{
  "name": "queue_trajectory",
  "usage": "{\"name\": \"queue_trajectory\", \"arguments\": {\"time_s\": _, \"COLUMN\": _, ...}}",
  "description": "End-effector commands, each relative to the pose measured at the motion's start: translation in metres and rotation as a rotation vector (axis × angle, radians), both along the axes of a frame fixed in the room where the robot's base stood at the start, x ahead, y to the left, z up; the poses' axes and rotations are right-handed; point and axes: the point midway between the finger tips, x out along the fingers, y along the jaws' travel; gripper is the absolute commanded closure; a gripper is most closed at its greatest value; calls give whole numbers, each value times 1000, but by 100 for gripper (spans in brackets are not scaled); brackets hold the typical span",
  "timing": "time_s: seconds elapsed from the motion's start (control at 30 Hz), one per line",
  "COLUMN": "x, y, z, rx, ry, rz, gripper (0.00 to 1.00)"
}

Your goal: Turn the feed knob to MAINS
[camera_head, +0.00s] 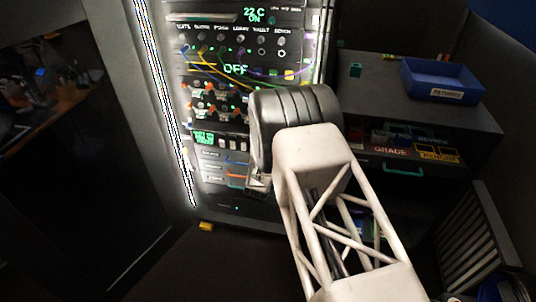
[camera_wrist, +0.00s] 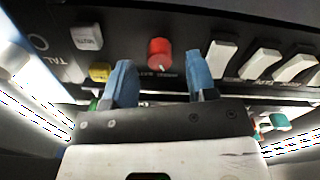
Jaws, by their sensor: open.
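In the wrist view a red knob (camera_wrist: 160,50) stands out from a dark panel (camera_wrist: 130,18). Small upside-down lettering lies beside it, too blurred to read surely; I take this as the feed knob, but cannot tell its setting. My gripper (camera_wrist: 159,75) is open, with blue fingertips. In the picture the knob lies between and slightly beyond the tips, and no contact shows. In the head view the rack (camera_head: 213,212) stands behind my arm, which hides the knob; only a bit of my gripper (camera_head: 258,183) shows.
White levers (camera_wrist: 222,58) stand right of the knob, close to the right fingertip. A grey button (camera_wrist: 86,37) and a yellow button (camera_wrist: 99,72) lie to the left. In the head view, cables cross the upper rack, and a blue tray (camera_head: 440,93) sits on the right cabinet.

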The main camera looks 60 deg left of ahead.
Motion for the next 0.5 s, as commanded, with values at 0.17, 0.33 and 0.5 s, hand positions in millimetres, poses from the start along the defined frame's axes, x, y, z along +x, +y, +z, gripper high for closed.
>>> {"name": "queue_trajectory", "arguments": {"time_s": 0.17, "x": -15, "y": -13, "z": 2, "rx": 0, "ry": 0, "rz": 1, "gripper": 48}}
{"name": "queue_trajectory", "arguments": {"time_s": 0.33, "x": -28, "y": -29, "z": 1, "rx": 1, "ry": -1, "rz": 0, "gripper": 48}}
{"name": "queue_trajectory", "arguments": {"time_s": 0.5, "x": -40, "y": -40, "z": 1, "rx": 0, "ry": 0, "rz": 0, "gripper": 48}}
